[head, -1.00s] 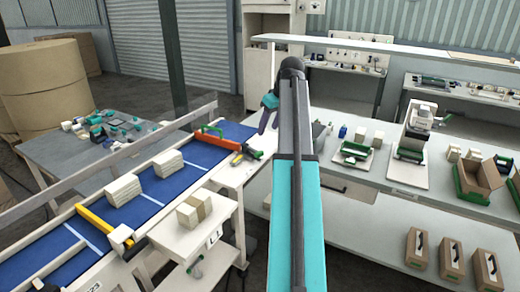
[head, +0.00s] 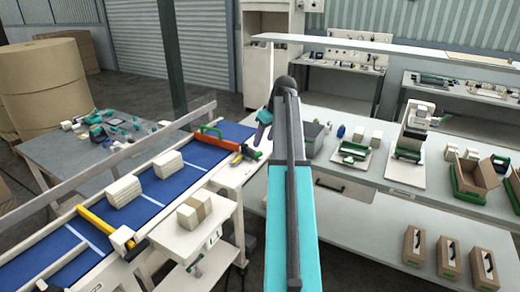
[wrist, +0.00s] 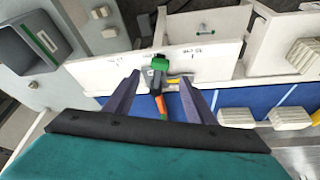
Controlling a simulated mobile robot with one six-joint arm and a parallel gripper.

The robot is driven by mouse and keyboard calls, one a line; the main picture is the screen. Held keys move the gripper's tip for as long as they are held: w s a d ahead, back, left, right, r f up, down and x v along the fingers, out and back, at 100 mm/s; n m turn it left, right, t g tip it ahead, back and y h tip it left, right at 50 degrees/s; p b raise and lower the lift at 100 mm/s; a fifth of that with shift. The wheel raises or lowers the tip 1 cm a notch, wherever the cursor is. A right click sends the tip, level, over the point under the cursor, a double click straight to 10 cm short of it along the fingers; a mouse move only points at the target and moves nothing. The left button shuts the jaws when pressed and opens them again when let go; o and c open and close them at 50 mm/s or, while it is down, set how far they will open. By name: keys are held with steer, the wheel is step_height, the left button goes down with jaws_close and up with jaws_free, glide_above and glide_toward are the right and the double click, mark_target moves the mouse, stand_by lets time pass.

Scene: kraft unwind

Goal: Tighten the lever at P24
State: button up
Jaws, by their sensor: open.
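A small lever fitting (head: 246,152) with green, dark and orange parts sits at the far end of the blue conveyor. In the wrist view the lever (wrist: 158,64) has a green end, a grey body and an orange part pointing towards me. Faint lettering is printed on the white panel beside it, too small to read surely. My gripper (wrist: 160,77) is open, with its two purple fingers on either side of the lever in the picture. No contact shows, and the distance left is hard to judge. In the head view my gripper (head: 262,126) hangs close to the lever, partly hidden by my arm.
The blue conveyor (head: 190,170) carries white blocks and has an orange-red bar (head: 212,131) across it. A grey bin (wrist: 28,42) stands left in the wrist view. A small white stand (head: 200,240) holds a wrapped block. A long workbench (head: 340,165) lies right.

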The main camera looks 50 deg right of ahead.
mark_target(258, 153)
steer(key=shift+p+x, duration=1.2)
steer(key=shift+x, duration=2.65)
jaws_close()
